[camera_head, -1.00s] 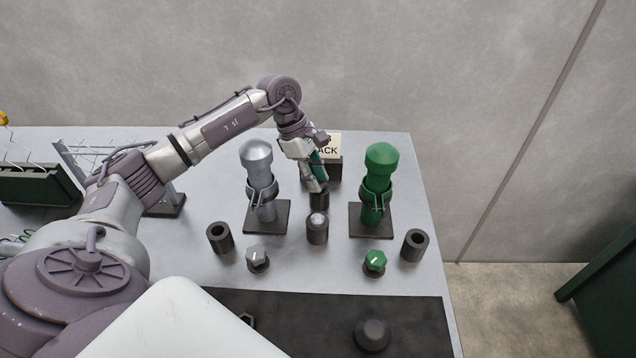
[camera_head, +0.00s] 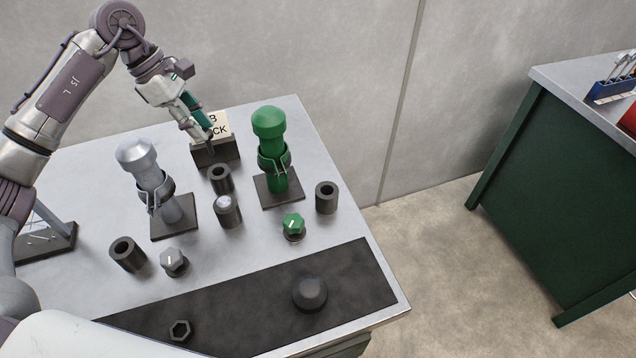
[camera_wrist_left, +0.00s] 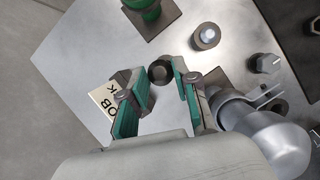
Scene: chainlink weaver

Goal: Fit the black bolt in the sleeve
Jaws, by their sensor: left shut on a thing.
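My left gripper (camera_head: 210,139) is shut on a dark piece, apparently the black bolt. The bolt (camera_wrist_left: 160,72) shows as a dark round shape between the green-padded fingers in the left wrist view; its outline is hard to make out. In the head view the fingers largely hide it. A dark open sleeve (camera_head: 220,180) stands just below and in front of the fingertips, apart from them. A dark sleeve (camera_head: 228,215) with a silver top stands in front of it. Two more open sleeves stand at the left (camera_head: 127,254) and right (camera_head: 326,198). My right gripper is not in view.
A silver post (camera_head: 150,172) and a green post (camera_head: 270,140) flank the middle. The lettered card (camera_head: 218,127) stands behind my gripper. Silver (camera_head: 173,262) and green (camera_head: 293,225) hex knobs stand in front. A black dome (camera_head: 310,293) and hex ring (camera_head: 180,329) lie on the dark mat (camera_head: 245,308).

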